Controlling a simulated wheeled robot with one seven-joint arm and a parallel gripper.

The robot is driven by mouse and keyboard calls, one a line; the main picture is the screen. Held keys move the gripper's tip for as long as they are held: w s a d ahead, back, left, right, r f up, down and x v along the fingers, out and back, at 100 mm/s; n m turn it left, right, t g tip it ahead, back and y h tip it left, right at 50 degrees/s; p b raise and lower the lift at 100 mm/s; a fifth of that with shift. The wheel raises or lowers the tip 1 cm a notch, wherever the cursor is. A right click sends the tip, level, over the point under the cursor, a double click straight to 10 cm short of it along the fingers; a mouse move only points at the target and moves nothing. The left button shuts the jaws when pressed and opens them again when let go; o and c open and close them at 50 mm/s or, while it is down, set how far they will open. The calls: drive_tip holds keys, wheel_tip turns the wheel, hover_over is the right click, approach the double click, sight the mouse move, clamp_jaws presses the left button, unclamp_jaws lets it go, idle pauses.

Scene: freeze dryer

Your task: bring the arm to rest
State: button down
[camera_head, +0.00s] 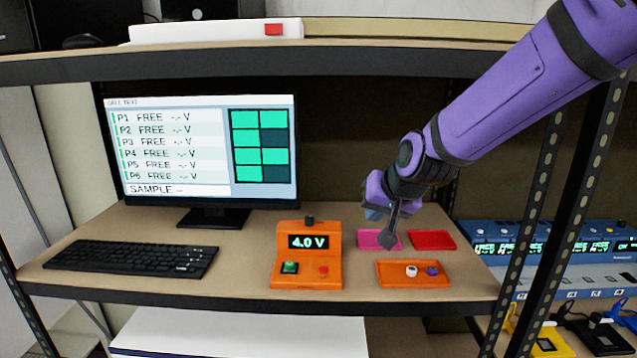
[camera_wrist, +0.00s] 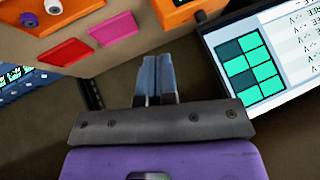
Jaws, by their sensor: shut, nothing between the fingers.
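My purple arm reaches in from the upper right in the head view. In the wrist view the gripper (camera_wrist: 157,62) shows two grey fingers side by side, shut and empty. I cannot tell exactly how high the fingertips are above the shelf.
An orange tray (camera_head: 388,281) holds a white and a purple piece. A pink mat (camera_head: 366,238) and a red mat (camera_head: 432,240) lie behind it. An orange meter (camera_head: 306,266) reads 4.0 V. A monitor (camera_head: 205,192), keyboard (camera_head: 133,258) and perforated post (camera_head: 565,200) stand around.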

drive_tip(key=s+d+r+h, duration=0.1)
drive_tip(key=s+d+r, duration=0.1)
drive_tip(key=s+d, duration=0.4)
drive_tip(key=s+d+r+g+h, duration=0.1)
drive_tip(key=s+d+r, duration=0.2)
drive_tip(key=s+d, duration=0.4)
drive_tip(key=s+d+r+h, duration=0.1)
drive_tip(key=s+d+r, duration=0.2)
drive_tip(key=s, duration=1.1)
drive_tip(key=d, duration=0.3)
drive_tip(key=shift+s+d+r+g+h, duration=0.15)
drive_tip(key=shift+s+r+g+h, duration=0.15)
drive_tip(key=shift+g, duration=0.1)
